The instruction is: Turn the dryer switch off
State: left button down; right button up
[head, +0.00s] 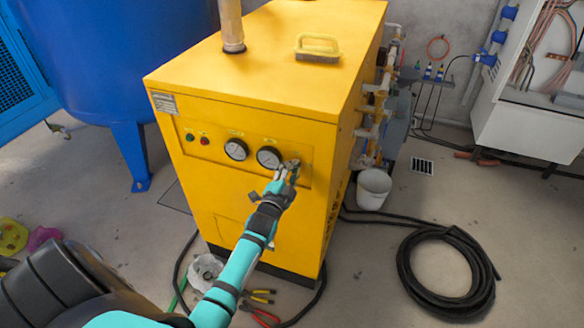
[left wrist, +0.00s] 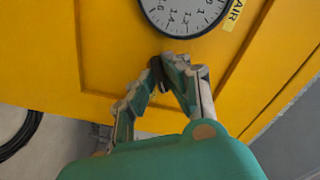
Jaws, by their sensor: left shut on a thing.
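The yellow dryer cabinet (head: 230,95) stands in the middle of the head view. Its front panel has a green and a red light and two round gauges. My left gripper (head: 288,170) is at the panel, just right of the right gauge (head: 268,157). In the left wrist view my left gripper (left wrist: 165,72) has its fingertips closed on the small dark dryer switch (left wrist: 157,68), below a gauge (left wrist: 186,14). The fingers hide most of the switch, so I cannot tell its setting. My right gripper is not in view.
A brush (head: 318,48) lies on the cabinet top. Pipes and valves (head: 378,105) run along its right side, with a white bucket (head: 373,188) below. A black hose coil (head: 445,272) lies on the floor at right. Pliers (head: 262,315) lie in front. A blue tank (head: 120,55) stands at left.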

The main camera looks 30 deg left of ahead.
pick_arm(q)
jog(key=n+p, duration=0.2)
jog(key=n, duration=0.9)
jog(key=shift+f, duration=0.1)
jog(key=shift+n, duration=0.4)
jog(key=c, duration=1.4)
grip_release()
jog(key=shift+o, duration=0.2)
jog(key=v, duration=1.2)
